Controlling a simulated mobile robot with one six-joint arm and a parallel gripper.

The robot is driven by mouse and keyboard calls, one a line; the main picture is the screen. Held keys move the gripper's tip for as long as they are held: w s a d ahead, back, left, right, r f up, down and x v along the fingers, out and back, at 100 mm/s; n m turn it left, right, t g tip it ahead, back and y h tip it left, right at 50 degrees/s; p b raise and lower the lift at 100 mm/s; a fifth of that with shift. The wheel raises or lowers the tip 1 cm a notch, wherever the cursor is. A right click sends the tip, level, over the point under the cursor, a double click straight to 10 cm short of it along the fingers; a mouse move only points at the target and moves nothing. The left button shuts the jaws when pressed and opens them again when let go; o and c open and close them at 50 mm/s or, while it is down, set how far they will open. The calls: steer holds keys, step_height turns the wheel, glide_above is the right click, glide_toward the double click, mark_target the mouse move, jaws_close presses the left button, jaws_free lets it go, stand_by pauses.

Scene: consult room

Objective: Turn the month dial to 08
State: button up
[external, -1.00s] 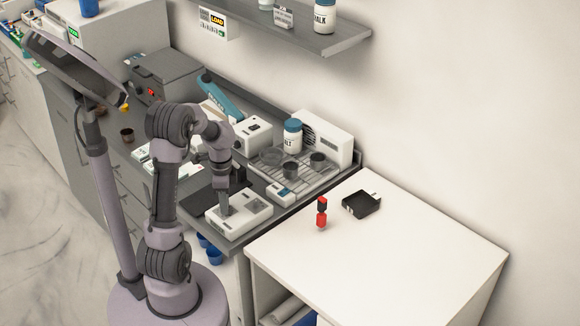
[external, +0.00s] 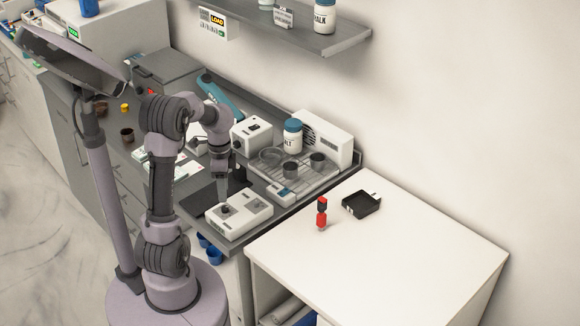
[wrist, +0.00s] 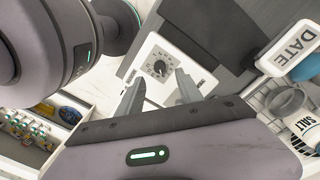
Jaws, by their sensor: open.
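A white box with a round dark dial knob (external: 225,209) stands at the front edge of the grey counter. In the wrist view the dial (wrist: 158,68) has a ring of small marks around it on the white face; which number it points at is too small to read. My gripper (external: 226,196) hangs above the dial, apart from it. In the wrist view my gripper (wrist: 159,78) is open and empty, with a finger on each side of the dial. A white DATE label (wrist: 292,46) shows at the right of the wrist view.
Behind the box are a wire rack (external: 312,176) with dark cups, a SALT jar (external: 292,137) and a white box with a black knob (external: 252,136). A dark mat (external: 203,199) lies to the left. The white table at right holds a red-and-black item (external: 321,213) and a black tray (external: 361,205).

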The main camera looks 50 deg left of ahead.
mark_target(225, 206)
step_height(225, 206, up, 12)
steer(key=p, duration=0.3)
steer(key=shift+w+a+f, duration=0.15)
steer(key=s+d+n+t+y+b, duration=0.2)
steer(key=s+d+n+t+b, duration=0.2)
steer(key=s+d, duration=0.6)
steer(key=d+t+b, duration=0.1)
steer(key=d+t, duration=0.1)
steer(key=d, duration=0.2)
steer(key=shift+s+f, duration=0.15)
steer(key=shift+s, duration=0.05)
stand_by(2.0)
